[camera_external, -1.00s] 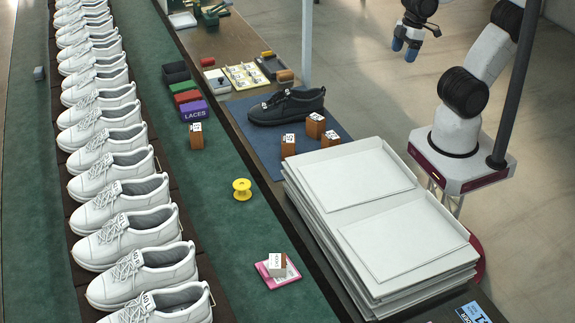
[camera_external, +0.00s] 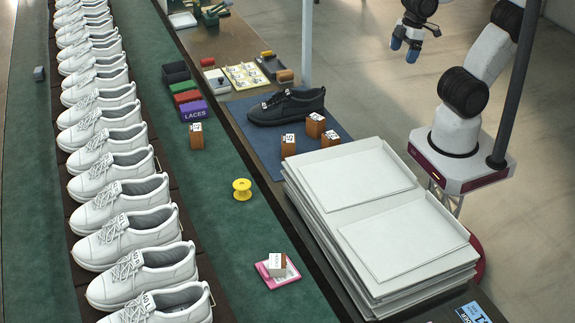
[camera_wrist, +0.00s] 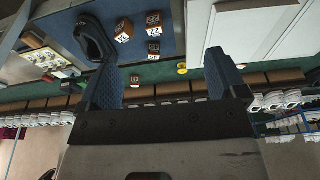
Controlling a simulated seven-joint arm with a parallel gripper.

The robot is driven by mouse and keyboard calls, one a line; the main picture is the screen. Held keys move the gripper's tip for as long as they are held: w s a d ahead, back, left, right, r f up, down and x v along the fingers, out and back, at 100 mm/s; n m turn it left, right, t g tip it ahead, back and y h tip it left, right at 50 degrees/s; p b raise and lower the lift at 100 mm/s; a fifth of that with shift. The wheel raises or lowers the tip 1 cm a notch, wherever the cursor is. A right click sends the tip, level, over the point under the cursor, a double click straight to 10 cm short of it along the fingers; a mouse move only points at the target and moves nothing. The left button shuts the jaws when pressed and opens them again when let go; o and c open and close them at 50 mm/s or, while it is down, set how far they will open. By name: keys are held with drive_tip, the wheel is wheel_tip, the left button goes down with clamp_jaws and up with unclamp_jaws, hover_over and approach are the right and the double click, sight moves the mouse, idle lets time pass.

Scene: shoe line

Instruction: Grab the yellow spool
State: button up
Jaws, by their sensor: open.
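The yellow spool (camera_external: 242,189) stands upright on the green strip, between the row of white shoes and the stack of white trays. In the wrist view the spool (camera_wrist: 182,69) is small and lies between my two fingers, well beyond them. My gripper (camera_external: 406,42) is open and empty at the upper right of the external view, far from the spool and beyond the trays. Its blue fingers (camera_wrist: 163,78) are spread apart in the wrist view.
A stack of white trays (camera_external: 405,235) stands between my base and the green strip. Brown numbered blocks (camera_external: 315,126) and a black shoe (camera_external: 287,106) are on a blue mat. A pink pad (camera_external: 284,280) with a small box lies nearer. White shoes (camera_external: 120,235) line the left.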

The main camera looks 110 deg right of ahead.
drive_tip(key=w+n, duration=0.4)
drive_tip(key=w, duration=1.1)
drive_tip(key=n+g+y, duration=0.1)
drive_tip(key=n+g, duration=0.2)
drive_tip(key=n, duration=1.1)
hover_over(242, 184)
drive_tip(key=f, duration=2.8)
drive_tip(key=shift+s+d, duration=0.25)
drive_tip(key=shift+d, duration=0.1)
drive_tip(key=shift+w+f, duration=0.15)
drive_tip(key=shift+f, duration=0.05)
drive_tip(key=shift+a+f, duration=0.15)
drive_tip(key=shift+f, duration=1.1)
drive_tip(key=shift+f, duration=0.1)
